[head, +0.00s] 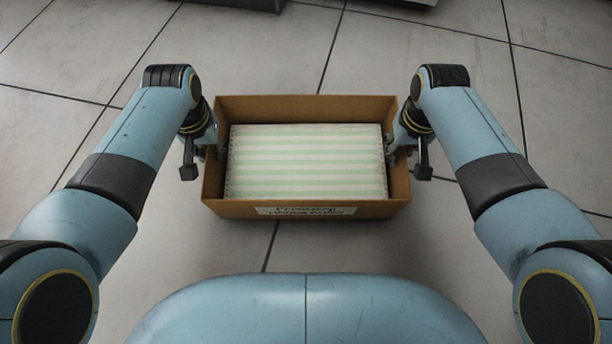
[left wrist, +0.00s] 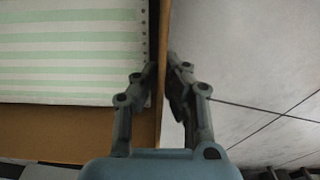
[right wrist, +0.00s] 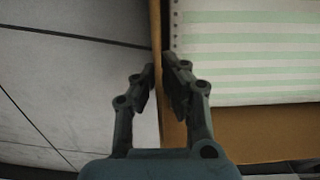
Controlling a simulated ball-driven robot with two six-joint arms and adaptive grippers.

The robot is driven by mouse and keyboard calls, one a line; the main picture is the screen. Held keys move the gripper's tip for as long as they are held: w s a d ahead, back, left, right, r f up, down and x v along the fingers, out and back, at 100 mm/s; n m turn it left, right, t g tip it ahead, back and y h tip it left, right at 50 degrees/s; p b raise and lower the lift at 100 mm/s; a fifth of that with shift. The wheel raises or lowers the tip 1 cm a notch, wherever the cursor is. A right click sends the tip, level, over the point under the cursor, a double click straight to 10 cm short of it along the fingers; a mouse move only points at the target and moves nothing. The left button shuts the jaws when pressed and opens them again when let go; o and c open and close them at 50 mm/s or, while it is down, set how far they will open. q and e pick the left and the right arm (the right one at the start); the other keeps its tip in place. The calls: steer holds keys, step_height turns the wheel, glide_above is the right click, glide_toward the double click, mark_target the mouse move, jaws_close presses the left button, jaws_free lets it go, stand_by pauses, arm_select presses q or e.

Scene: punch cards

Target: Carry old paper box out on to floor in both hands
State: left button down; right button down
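The old paper box (head: 393,190) is an open brown cardboard box with a white label (head: 305,211) on its near side. A stack of green-and-white striped paper (head: 306,160) lies in it. My left gripper (head: 214,148) is at the box's left wall, one finger inside and one outside; in the left wrist view the fingers (left wrist: 165,78) pinch that wall. My right gripper (head: 392,150) straddles the right wall in the same way, and in the right wrist view its fingers (right wrist: 160,78) close on the cardboard edge. The box looks level between both arms.
Grey tiled floor (head: 80,60) with dark seams lies around and below the box. Dark-edged furniture (head: 240,4) shows at the top edge, with another piece (head: 410,3) at the top right. The floor to both sides is clear.

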arm_select(q)
steer(key=shift+w+f, duration=0.1)
steer(key=shift+f, duration=0.45)
arm_select(e)
steer(key=shift+w+f, duration=0.1)
steer(key=shift+f, duration=0.45)
arm_select(q)
steer(key=c, duration=1.9)
jaws_free()
steer(key=shift+f, duration=0.1)
arm_select(e)
steer(key=c, duration=1.9)
jaws_free()
steer(key=shift+f, duration=0.1)
arm_select(q)
steer(key=o, duration=0.4)
arm_select(e)
steer(key=o, duration=0.4)
arm_select(q)
steer(key=r, duration=0.7)
steer(key=s+r, duration=0.1)
steer(key=r, duration=0.3)
steer(key=shift+r, duration=0.4)
arm_select(e)
steer(key=r, duration=0.8)
steer(key=s+r, duration=0.1)
steer(key=r, duration=0.3)
steer(key=shift+s, duration=0.1)
